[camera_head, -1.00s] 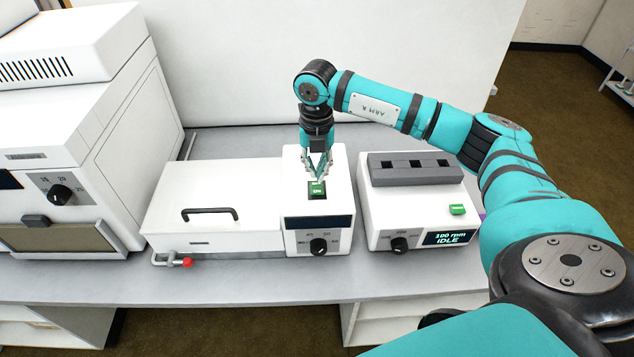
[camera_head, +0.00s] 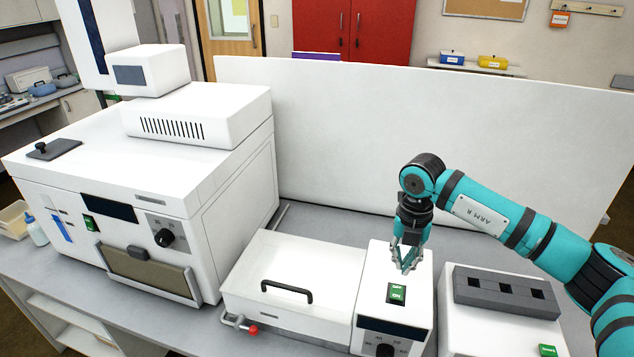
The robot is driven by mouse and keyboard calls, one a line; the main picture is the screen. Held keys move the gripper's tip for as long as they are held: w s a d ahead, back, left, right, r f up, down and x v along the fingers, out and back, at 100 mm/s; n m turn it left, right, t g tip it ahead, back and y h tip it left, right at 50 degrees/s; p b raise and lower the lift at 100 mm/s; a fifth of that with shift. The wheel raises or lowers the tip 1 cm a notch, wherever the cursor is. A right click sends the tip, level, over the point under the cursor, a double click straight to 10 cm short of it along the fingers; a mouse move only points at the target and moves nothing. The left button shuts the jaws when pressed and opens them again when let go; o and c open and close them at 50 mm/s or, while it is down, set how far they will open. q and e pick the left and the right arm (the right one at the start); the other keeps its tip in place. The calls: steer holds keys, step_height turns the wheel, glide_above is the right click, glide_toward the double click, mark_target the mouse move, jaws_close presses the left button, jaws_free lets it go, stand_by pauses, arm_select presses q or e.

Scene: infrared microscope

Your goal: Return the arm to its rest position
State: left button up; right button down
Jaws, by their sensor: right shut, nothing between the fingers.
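My right arm (camera_head: 490,217) comes in from the right edge and bends down at the wrist. My right gripper (camera_head: 406,266) is shut and empty, pointing down over the white control box (camera_head: 415,285). Its fingertips are just behind the green ON/OFF switch (camera_head: 396,293); I cannot tell whether they touch the box top. My left gripper is not in view.
A white lidded unit (camera_head: 300,263) with a black handle joins the control box on the left. The large white instrument (camera_head: 110,185) stands further left. A white device (camera_head: 460,315) with a grey slotted block is at right. A white panel (camera_head: 400,130) stands behind.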

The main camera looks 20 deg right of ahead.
steer(key=s+a+r+n+t+y, duration=0.1)
steer(key=s+a+n+y, duration=0.2)
steer(key=a+y, duration=1.55)
steer(key=a+r+m+t, duration=0.6)
steer(key=a+r+t, duration=0.3)
steer(key=a+r, duration=0.4)
steer(key=w+d+f+m+t+h, duration=0.2)
steer(key=d+m+t+h, duration=0.4)
steer(key=m, duration=0.3)
steer(key=w+d+f+m+t+h, duration=0.1)
steer(key=d+f+m+t+h, duration=0.15)
steer(key=d+m+h, duration=0.45)
steer(key=s+d+f+m+g+h, duration=0.45)
steer(key=f+m+h, duration=0.2)
steer(key=f, duration=0.25)
steer(key=s+d+f+m+g+y, duration=0.1)
steer(key=s+f+g, duration=0.5)
steer(key=s, duration=0.5)
steer(key=s+d+f+m+g, duration=0.1)
steer(key=s+f+g, duration=0.4)
steer(key=s+f, duration=0.5)
step_height(320, 180, down, 26)
steer(key=s+b, duration=0.1)
steer(key=s, duration=0.1)
steer(key=s+d+f+g+b, duration=0.1)
steer(key=s+d+f+g, duration=0.1)
steer(key=s+f, duration=1.4)
steer(key=shift+s+d+f, duration=0.4)
steer(key=shift+d+f, duration=0.05)
steer(key=shift+d, duration=0.1)
